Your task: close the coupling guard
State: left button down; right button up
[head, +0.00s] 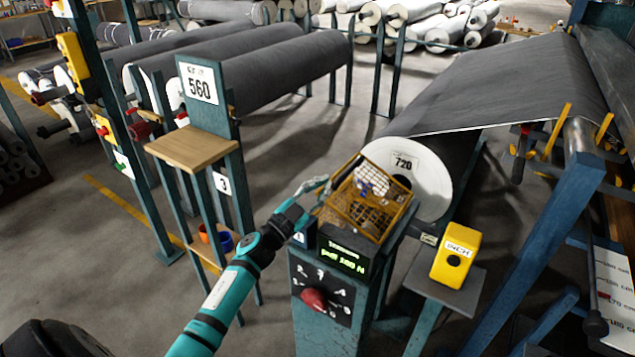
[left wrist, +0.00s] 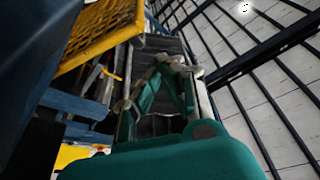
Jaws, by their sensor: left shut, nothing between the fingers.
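The coupling guard is a yellow mesh cage (head: 368,203) on top of the blue-green post, in front of the roll marked 720. Parts of the coupling show through its mesh. I cannot tell how far the guard stands open. My left gripper (head: 321,185) is at the guard's left side, close to its edge; contact is unclear. In the left wrist view the gripper (left wrist: 162,62) is shut and empty, and the yellow mesh (left wrist: 105,32) is at the upper left, beside the fingers. My right gripper is not in view.
Below the guard is a control panel with a green display (head: 343,258) and a red knob (head: 314,299). A yellow INCH box (head: 455,254) stands to the right. The grey roll (head: 425,175) is behind. A wooden shelf (head: 190,147) on a post is at the left.

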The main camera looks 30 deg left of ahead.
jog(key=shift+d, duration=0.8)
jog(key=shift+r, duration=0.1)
